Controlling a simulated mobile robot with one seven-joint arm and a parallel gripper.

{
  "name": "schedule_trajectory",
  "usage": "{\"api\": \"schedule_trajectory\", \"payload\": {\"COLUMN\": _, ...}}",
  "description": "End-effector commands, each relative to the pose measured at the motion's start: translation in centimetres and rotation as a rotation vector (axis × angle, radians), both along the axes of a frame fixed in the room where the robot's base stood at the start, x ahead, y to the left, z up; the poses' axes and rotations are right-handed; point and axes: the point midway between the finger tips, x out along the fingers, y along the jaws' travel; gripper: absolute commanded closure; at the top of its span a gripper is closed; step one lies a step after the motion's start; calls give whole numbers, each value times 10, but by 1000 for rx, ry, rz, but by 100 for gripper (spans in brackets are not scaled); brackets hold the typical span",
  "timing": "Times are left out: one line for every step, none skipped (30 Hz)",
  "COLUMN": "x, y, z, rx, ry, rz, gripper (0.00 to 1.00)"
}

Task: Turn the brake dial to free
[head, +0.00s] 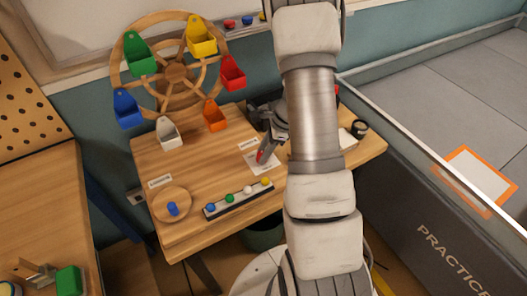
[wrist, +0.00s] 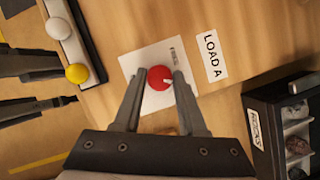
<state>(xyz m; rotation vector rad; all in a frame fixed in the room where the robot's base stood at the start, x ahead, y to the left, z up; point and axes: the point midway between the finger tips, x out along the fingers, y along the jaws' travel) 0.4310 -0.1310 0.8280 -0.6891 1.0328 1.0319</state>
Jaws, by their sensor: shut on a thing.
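A red round knob (wrist: 158,78) with a short white mark on its face sits over a white plate (wrist: 131,66) on the wooden table. My gripper (wrist: 161,75) is shut on the red knob, one finger on each side. In the head view the gripper (head: 268,149) reaches down to the table, and the red knob (head: 261,155) shows small above the white plate (head: 268,165). The plate's print is too small to read, so I cannot tell which setting the white mark points at. A label reading "LOAD A" (wrist: 212,55) lies beside the plate.
A wooden wheel (head: 175,72) with several coloured buckets stands at the table's back. A dark rail (head: 211,211) with several coloured balls lies in front of the plate. A round wooden disc (head: 184,204) holds a blue piece (head: 173,209). A black box (wrist: 265,102) stands close to the gripper.

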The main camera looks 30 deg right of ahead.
Motion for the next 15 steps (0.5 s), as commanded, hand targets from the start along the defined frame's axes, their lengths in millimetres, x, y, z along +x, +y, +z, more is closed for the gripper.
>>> {"api": "schedule_trajectory", "payload": {"x": 0, "y": 0, "z": 0, "rx": -1, "ry": 0, "rz": 9, "gripper": 100}}
{"api": "schedule_trajectory", "payload": {"x": 0, "y": -1, "z": 0, "rx": -1, "ry": -1, "rz": 16, "gripper": 100}}
{"api": "schedule_trajectory", "payload": {"x": 0, "y": -1, "z": 0, "rx": -1, "ry": 0, "rz": 28, "gripper": 100}}
{"api": "schedule_trajectory", "payload": {"x": 1, "y": -1, "z": 0, "rx": -2, "ry": -1, "rz": 38, "gripper": 100}}
{"api": "schedule_trajectory", "payload": {"x": 1, "y": -1, "z": 0, "rx": -1, "ry": -1, "rz": 50, "gripper": 100}}
{"api": "schedule_trajectory", "payload": {"x": 1, "y": -1, "z": 0, "rx": -1, "ry": -1, "rz": 71, "gripper": 100}}
{"api": "schedule_trajectory", "payload": {"x": 1, "y": -1, "z": 0, "rx": -1, "ry": -1, "rz": 86, "gripper": 100}}
{"api": "schedule_trajectory", "payload": {"x": 1, "y": -1, "z": 0, "rx": -1, "ry": 0, "rz": 104, "gripper": 100}}
{"api": "schedule_trajectory", "payload": {"x": 1, "y": -1, "z": 0, "rx": -1, "ry": 0, "rz": 132, "gripper": 100}}
{"api": "schedule_trajectory", "payload": {"x": 1, "y": -1, "z": 0, "rx": -1, "ry": 0, "rz": 153, "gripper": 100}}
{"api": "schedule_trajectory", "payload": {"x": 2, "y": -1, "z": 0, "rx": -1, "ry": 0, "rz": 177, "gripper": 100}}
{"api": "schedule_trajectory", "payload": {"x": 2, "y": -1, "z": 0, "rx": -1, "ry": 0, "rz": 210, "gripper": 100}}
{"api": "schedule_trajectory", "payload": {"x": 2, "y": -1, "z": 0, "rx": -1, "ry": -1, "rz": 236, "gripper": 100}}
{"api": "schedule_trajectory", "payload": {"x": 3, "y": -1, "z": 1, "rx": -2, "ry": -1, "rz": 263, "gripper": 100}}
{"api": "schedule_trajectory", "payload": {"x": 3, "y": -1, "z": 0, "rx": 0, "ry": -1, "rz": 300, "gripper": 100}}
